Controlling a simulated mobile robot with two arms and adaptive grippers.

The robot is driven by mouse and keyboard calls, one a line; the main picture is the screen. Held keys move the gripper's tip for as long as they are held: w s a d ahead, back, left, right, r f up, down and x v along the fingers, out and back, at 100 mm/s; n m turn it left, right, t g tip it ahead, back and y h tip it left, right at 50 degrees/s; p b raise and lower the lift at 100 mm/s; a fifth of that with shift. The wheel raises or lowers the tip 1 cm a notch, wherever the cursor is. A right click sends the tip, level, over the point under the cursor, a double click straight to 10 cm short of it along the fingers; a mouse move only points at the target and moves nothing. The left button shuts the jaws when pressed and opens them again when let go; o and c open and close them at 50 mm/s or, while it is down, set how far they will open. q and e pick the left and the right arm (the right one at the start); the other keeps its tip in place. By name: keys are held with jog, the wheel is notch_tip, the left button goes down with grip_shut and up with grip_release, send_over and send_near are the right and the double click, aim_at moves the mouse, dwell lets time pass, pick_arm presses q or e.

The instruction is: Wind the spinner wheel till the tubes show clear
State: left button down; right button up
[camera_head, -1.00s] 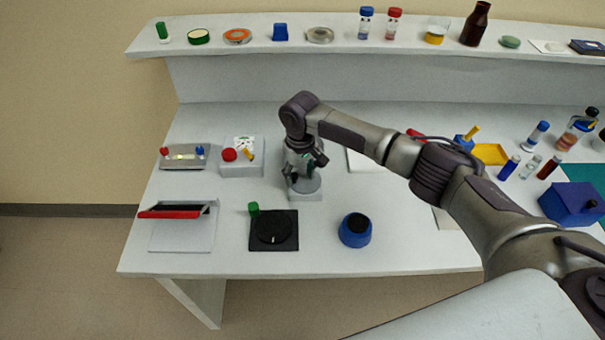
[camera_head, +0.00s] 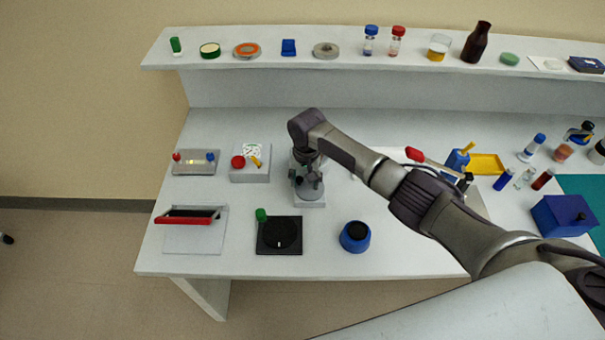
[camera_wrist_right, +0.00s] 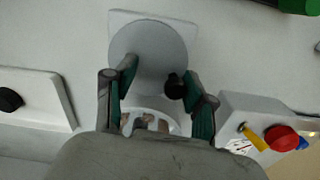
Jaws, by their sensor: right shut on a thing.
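In the right wrist view the two fingers (camera_wrist_right: 157,82) are around part of the device. A pale slotted ring (camera_wrist_right: 150,119) with brownish bits shows between them; I cannot tell whether these are tubes. My left gripper is not in view.
A box with a red button (camera_head: 250,164) stands left of the wheel. A black plate with a dial and green knob (camera_head: 279,234) and a blue round device (camera_head: 355,237) stand in front. My arm crosses the right half.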

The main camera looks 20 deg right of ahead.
jog(key=m+p, duration=0.1)
jog(key=s+d+m, duration=0.1)
jog(key=shift+d+f+m+g+p, duration=0.25)
jog(key=shift+f+m+g+p, duration=0.05)
jog(key=shift+f+m+p, duration=0.1)
jog(key=shift+d+f+m+p, duration=0.15)
jog(key=shift+m+p, duration=0.7)
jog(key=shift+m, duration=0.55)
jog(key=shift+o, duration=0.2)
jog(key=o, duration=1.5)
jog(key=shift+d, duration=0.15)
jog(key=shift+r, duration=0.25)
